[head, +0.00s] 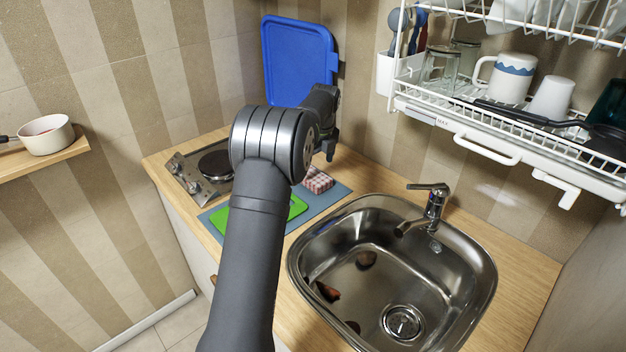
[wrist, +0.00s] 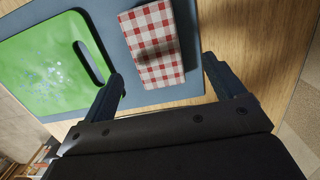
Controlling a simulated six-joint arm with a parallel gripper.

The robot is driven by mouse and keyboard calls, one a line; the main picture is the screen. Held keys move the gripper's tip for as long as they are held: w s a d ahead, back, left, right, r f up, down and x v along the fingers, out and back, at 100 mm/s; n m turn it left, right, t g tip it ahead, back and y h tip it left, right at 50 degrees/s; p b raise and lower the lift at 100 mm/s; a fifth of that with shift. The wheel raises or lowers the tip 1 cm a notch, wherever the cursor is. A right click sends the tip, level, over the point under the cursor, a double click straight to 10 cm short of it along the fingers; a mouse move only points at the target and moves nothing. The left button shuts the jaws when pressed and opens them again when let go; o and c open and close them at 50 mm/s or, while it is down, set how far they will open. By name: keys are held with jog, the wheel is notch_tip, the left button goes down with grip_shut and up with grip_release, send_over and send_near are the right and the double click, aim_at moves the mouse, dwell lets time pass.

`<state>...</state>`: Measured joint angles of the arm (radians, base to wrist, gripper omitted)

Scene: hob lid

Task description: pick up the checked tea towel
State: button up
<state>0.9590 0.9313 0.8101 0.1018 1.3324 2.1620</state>
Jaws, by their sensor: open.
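The red-and-white checked tea towel (head: 318,181) lies folded on a blue-grey mat (head: 333,196), to the right of my arm in the head view. In the wrist view the towel (wrist: 153,45) is at the top middle, flat on the mat (wrist: 183,88). My gripper (wrist: 161,72) is open, its two dark fingers spread to the left and right of the towel's near end. It appears to be above the towel, and nothing is between the fingertips. In the head view the gripper (head: 328,156) shows small behind my arm, just above the towel.
A green cutting board (wrist: 50,65) lies on the mat left of the towel. A hob (head: 205,172) is at the left, with a blue lid or board (head: 298,60) upright behind. A steel sink (head: 385,265) with a tap (head: 432,212) is at the right, under a dish rack (head: 500,110).

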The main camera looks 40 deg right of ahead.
aim_at(313, 175)
jog(key=f, duration=0.3)
jog(key=w+f, duration=0.1)
jog(key=f, duration=0.1)
jog(key=shift+w+a+f, duration=0.1)
jog(key=shift+a+f, duration=0.15)
jog(key=shift+f, duration=0.05)
jog(key=c, duration=1.1)
